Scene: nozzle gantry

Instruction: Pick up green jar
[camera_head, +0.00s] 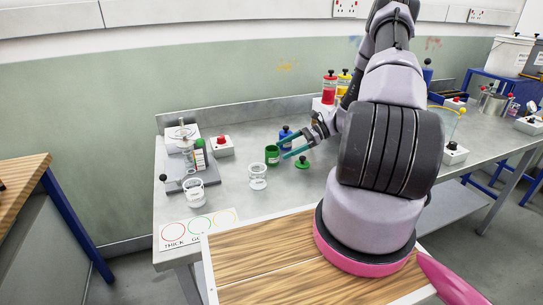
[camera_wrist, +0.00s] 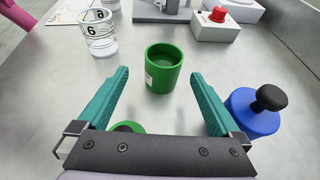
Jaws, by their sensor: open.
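The green jar (camera_wrist: 164,70) stands upright and open-topped on the metal table in the wrist view, with a pale label on its left side. It also shows in the head view (camera_head: 272,155). My gripper (camera_wrist: 158,75) is open, and its two teal fingers point toward the jar with space on both sides. In the head view my gripper (camera_head: 291,148) is just right of the jar. A green lid with a knob (camera_head: 302,164) lies on the table right of the jar; in the wrist view it is partly hidden under my gripper (camera_wrist: 127,127).
A blue lidded jar (camera_wrist: 254,110) stands close to the right finger. Red (camera_head: 329,88) and yellow (camera_head: 344,82) jars stand farther back. Bare table lies around the green jar.

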